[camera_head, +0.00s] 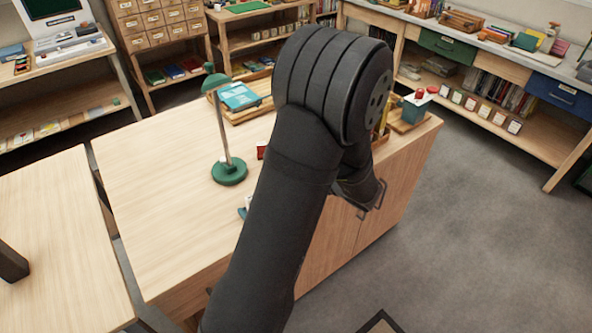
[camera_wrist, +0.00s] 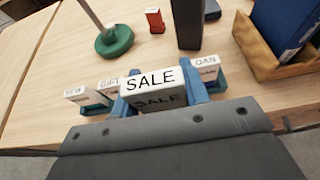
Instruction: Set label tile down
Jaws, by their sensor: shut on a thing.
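My gripper (camera_wrist: 157,97) shows in the wrist view with its two blue fingers shut on the white label tile (camera_wrist: 151,80) that reads SALE. The tile's lettered face is towards the camera. In the head view my arm hides the gripper and most of the rack.
A green desk lamp (camera_head: 228,171) stands on the wooden desk (camera_head: 150,200). A small red block (camera_wrist: 155,20) and a dark upright block (camera_wrist: 189,24) stand behind the rack. A wooden tray (camera_wrist: 262,58) with a blue item is at right. The desk's left part is clear.

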